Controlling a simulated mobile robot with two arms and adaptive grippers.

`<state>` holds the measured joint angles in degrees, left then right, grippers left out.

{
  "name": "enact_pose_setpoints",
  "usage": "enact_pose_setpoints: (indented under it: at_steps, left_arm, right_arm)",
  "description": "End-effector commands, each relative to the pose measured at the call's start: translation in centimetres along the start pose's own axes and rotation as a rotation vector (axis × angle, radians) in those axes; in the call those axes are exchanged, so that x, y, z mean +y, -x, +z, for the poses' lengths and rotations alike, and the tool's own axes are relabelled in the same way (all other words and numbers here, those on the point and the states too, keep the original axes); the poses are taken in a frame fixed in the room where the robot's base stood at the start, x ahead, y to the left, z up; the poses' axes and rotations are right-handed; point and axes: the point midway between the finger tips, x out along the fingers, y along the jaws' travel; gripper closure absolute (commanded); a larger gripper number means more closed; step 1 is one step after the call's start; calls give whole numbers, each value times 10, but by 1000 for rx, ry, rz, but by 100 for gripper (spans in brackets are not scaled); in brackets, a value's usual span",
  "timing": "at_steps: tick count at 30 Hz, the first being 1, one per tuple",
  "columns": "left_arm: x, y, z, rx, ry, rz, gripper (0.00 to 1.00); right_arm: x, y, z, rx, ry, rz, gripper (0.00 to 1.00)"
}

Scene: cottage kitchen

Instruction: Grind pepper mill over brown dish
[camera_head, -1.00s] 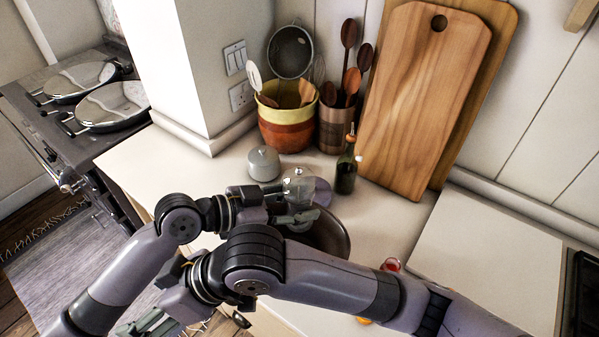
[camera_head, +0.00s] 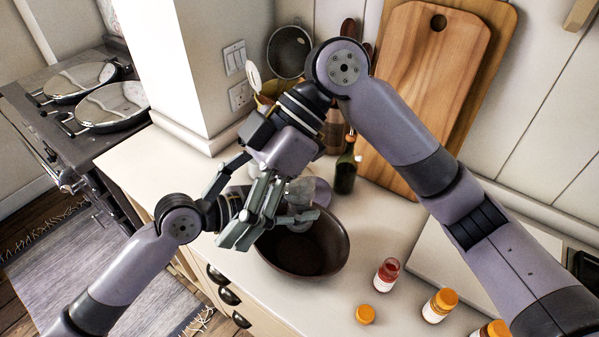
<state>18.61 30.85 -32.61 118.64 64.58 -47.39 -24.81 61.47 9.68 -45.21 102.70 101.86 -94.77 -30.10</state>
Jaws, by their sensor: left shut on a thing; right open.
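The brown dish (camera_head: 318,262) is a dark round bowl on the counter, with nothing clearly visible inside. My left gripper (camera_head: 297,216) reaches in low from the left, over the far rim of the bowl. It is shut on a grey, partly see-through piece, apparently the pepper mill (camera_head: 301,188), mostly hidden by my fingers. My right gripper (camera_head: 243,228) hangs down from above, fingers spread and empty, just left of the mill and the bowl. It overlaps my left wrist in the picture; I cannot tell whether they touch.
A dark bottle (camera_head: 345,175) stands behind the bowl. A red-filled jar (camera_head: 387,274), an orange lid (camera_head: 365,314) and an orange-capped jar (camera_head: 440,305) are on the right. Cutting boards (camera_head: 425,100) lean on the wall. Utensil pots are partly hidden behind my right arm.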

Motion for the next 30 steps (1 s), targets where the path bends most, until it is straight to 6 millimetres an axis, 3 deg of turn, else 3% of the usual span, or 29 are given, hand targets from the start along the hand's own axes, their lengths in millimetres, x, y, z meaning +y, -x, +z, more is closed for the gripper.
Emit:
enact_pose_setpoints:
  at_steps: [5,12,19,24,30]
  left_arm:
    - [0,0,-1,2,-1,0,88]
    - [0,0,-1,2,-1,0,88]
    - [0,0,0,2,-1,0,88]
    - [0,0,0,2,0,0,88]
    - [0,0,-1,2,0,0,88]
  right_arm:
    - [9,24,13,-296,-28,92,31]
    - [21,82,32,-650,-123,281,31]
    - [24,128,39,-829,-199,421,31]
    - [25,136,44,-865,-221,453,31]
    - [33,120,66,-864,-222,451,31]
